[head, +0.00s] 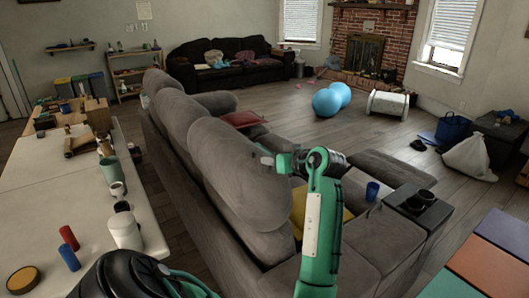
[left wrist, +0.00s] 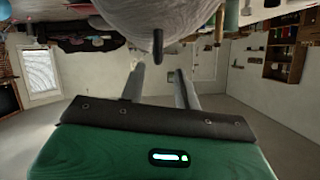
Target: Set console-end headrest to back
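The grey sofa (head: 275,270) has several tall padded headrests along its back. The nearest headrest (head: 232,175), closest to the console side, stands raised; its exact tilt is hard to tell. My left gripper (head: 268,160) is at the seat-side face of this headrest, near its upper right edge. In the left wrist view, the two fingers of my left gripper (left wrist: 159,82) stand apart with nothing seen between them. A rounded grey surface, likely the headrest (left wrist: 160,14), lies beyond them, with a short dark peg (left wrist: 158,45) in front. Contact cannot be told. My right gripper is not seen.
A white table (head: 60,205) with cups, jars and wooden items runs along the left. A dark console (head: 418,208) with cup holders and a blue cup (head: 372,190) are at the right. A yellow cushion (head: 300,208) lies behind my left arm. The floor beyond is partly clear.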

